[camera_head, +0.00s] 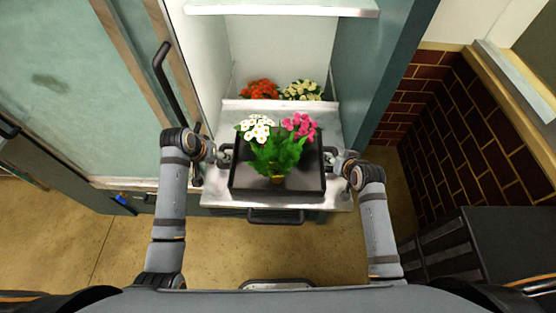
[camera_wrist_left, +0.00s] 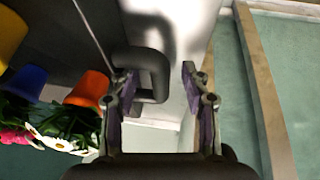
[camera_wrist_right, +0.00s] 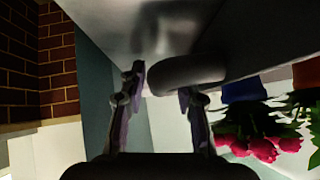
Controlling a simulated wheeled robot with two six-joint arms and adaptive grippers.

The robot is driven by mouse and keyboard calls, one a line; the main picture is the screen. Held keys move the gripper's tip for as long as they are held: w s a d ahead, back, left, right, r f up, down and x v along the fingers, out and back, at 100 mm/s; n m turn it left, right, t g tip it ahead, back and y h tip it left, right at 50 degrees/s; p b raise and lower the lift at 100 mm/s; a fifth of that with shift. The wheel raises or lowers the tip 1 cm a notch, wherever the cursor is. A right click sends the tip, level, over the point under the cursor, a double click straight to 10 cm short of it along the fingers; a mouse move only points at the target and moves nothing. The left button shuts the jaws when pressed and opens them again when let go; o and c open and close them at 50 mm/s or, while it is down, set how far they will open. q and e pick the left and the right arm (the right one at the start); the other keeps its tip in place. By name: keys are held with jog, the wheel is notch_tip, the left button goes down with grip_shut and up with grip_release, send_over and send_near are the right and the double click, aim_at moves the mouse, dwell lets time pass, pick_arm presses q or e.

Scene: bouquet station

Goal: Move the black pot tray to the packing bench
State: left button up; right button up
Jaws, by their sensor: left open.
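The black pot tray (camera_head: 240,182) lies level on a metal shelf in an open cabinet. It carries potted plants with white and pink flowers (camera_head: 277,135). A dark handle sticks out at each side. My left gripper (camera_head: 222,157) is at the left handle; in the left wrist view the handle loop (camera_wrist_left: 160,72) lies between its parted fingers (camera_wrist_left: 158,85). My right gripper (camera_head: 341,162) is at the right handle; in the right wrist view its fingers (camera_wrist_right: 163,88) are apart, with the rounded handle (camera_wrist_right: 190,72) between or just beyond them. Contact is unclear.
Red flowers (camera_head: 259,89) and cream flowers (camera_head: 300,90) stand deeper in the cabinet. A cabinet door with a black handle (camera_head: 165,70) is at the left. A brick wall (camera_head: 470,130) and a dark cabinet (camera_head: 480,245) are at the right. Floor is clear at the lower left.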

pick_arm(q)
jog(key=c, duration=0.6)
pick_arm(e)
jog(key=c, duration=0.6)
pick_arm(q)
grip_shut()
pick_arm(e)
grip_shut()
